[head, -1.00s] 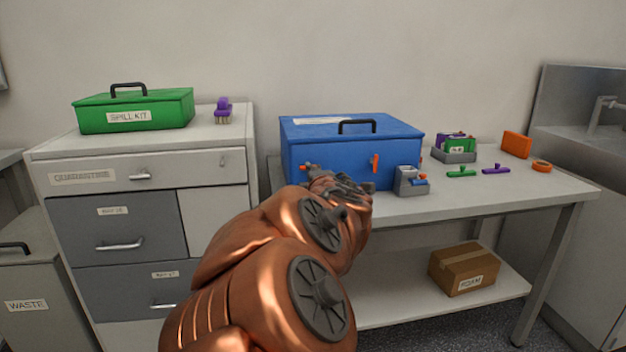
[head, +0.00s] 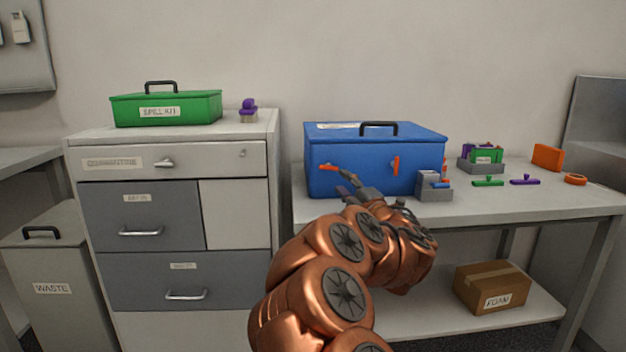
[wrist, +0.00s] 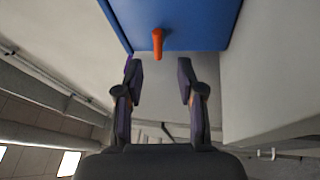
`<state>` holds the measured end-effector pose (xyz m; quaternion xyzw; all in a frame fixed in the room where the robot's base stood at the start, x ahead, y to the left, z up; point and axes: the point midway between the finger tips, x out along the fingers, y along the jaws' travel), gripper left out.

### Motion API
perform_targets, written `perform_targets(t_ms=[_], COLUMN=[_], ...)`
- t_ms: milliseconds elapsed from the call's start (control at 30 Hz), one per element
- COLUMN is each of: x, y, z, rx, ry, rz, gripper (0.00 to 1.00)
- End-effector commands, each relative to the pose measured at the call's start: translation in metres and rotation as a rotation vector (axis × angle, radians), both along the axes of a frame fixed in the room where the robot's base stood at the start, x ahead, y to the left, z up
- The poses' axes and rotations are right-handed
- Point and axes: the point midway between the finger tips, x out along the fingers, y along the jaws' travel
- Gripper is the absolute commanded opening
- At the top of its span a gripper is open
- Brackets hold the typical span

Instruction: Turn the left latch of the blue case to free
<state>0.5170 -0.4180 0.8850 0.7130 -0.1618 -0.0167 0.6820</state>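The blue case (head: 350,178) stands shut on the bench, with a black handle on its lid. Its left latch (head: 328,167) is an orange lever lying nearly level across the front. The right latch (head: 396,166) is an orange lever standing upright. My gripper (head: 344,184) is in front of the case, just below and right of the left latch. In the wrist view, my gripper (wrist: 159,72) is open and empty. An orange latch (wrist: 157,42), apparently the left one, lies ahead of the gap between the fingers, apart from them, against the blue case front (wrist: 195,22).
A grey holder (head: 434,193) stands close to the case's right front corner. Green (head: 488,183) and purple (head: 525,181) tools lie farther right on the bench (head: 470,207). A drawer cabinet (head: 230,160) stands left of the bench, with a green spill kit (head: 190,106) on top.

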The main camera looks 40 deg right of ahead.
Motion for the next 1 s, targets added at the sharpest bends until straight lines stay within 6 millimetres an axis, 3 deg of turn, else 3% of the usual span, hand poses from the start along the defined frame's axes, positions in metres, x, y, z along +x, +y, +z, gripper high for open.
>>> perform_targets(t_ms=[100,267,1000], x=[-0.011,-0.013,0.051], y=[-0.013,-0.017,-0.031], z=[-0.004,-0.002,0.013], rx=[-0.013,-0.021,-0.02], ry=[-0.027,-0.04,-0.038], rz=[0.003,0.008,0.011], gripper=[0.38,0.38,0.38])
